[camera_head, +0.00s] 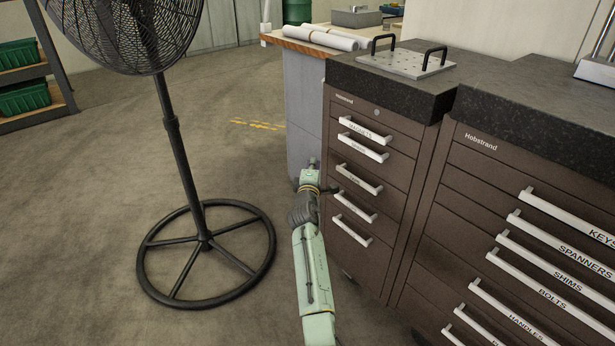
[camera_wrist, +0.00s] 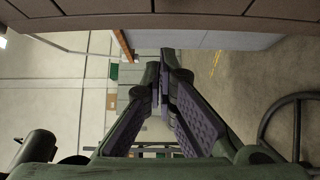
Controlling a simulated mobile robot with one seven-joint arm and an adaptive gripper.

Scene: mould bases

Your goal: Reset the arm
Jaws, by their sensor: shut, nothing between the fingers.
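My gripper (camera_wrist: 165,72) shows in the wrist view with its two dark fingers converging at the tips. It is shut and nothing shows between the fingers. In the head view my green arm reaches up from the bottom middle, and my gripper (camera_head: 311,163) is at its far end, left of the brown drawer cabinet (camera_head: 399,165) and in front of the grey bench side (camera_head: 303,105). The fingertips are small there. The cabinet's drawers look closed.
A black pedestal fan (camera_head: 204,246) stands left of my arm, its ring base on the floor. A second labelled drawer cabinet (camera_head: 485,165) is at right. A metal plate with two black handles (camera_head: 407,62) lies on the first cabinet. Open floor (camera_head: 80,200) spreads left.

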